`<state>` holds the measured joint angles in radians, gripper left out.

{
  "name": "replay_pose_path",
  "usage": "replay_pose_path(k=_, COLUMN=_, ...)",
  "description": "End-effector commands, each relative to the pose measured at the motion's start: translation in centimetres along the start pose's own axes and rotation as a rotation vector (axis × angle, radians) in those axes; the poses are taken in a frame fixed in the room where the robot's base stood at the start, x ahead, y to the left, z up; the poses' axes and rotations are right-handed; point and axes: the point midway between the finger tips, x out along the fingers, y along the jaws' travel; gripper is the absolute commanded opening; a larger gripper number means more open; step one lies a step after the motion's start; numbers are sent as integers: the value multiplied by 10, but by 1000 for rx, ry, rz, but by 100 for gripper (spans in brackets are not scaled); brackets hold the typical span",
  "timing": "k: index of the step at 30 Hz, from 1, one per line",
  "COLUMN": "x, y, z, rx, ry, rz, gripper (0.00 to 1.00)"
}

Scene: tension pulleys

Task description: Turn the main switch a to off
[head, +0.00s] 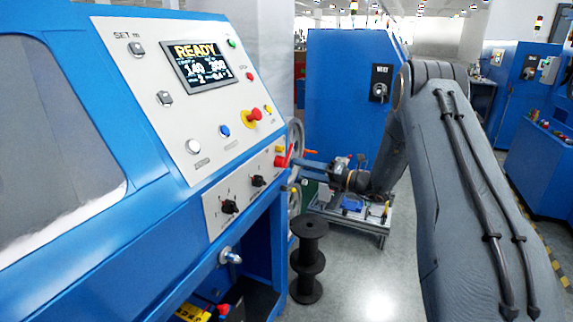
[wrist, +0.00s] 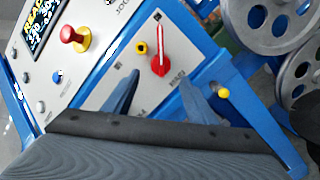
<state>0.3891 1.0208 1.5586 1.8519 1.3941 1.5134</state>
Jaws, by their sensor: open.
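The main switch is a red rotary knob with a pale pointer line, on the machine's lower sloping panel. In the wrist view the switch (wrist: 159,62) lies between and just beyond my fingertips, with its pointer line roughly upright in the picture. In the head view the red switch (head: 283,159) sits at the panel's right end. My gripper (wrist: 160,77) is open, its two blue-grey fingers apart on either side of the knob. In the head view my gripper (head: 305,164) reaches the switch from the right. I cannot tell whether a finger touches it.
A red emergency button (head: 254,115) on a yellow base and a display reading READY (head: 205,62) are on the upper panel. Black rotary knobs (head: 229,206) are left of the switch. Grey pulleys (wrist: 262,22) are close on the right. A black spool (head: 308,262) stands on the floor.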

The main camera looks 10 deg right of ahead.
Motion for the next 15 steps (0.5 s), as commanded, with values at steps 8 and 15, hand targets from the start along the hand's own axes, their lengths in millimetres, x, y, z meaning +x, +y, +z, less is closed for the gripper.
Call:
replay_pose_path(k=8, x=35, y=1, z=2, rx=5, ry=-5, rz=3, gripper=52)
replay_pose_path(k=15, x=67, y=0, z=1, rx=5, ry=-5, rz=2, gripper=52)
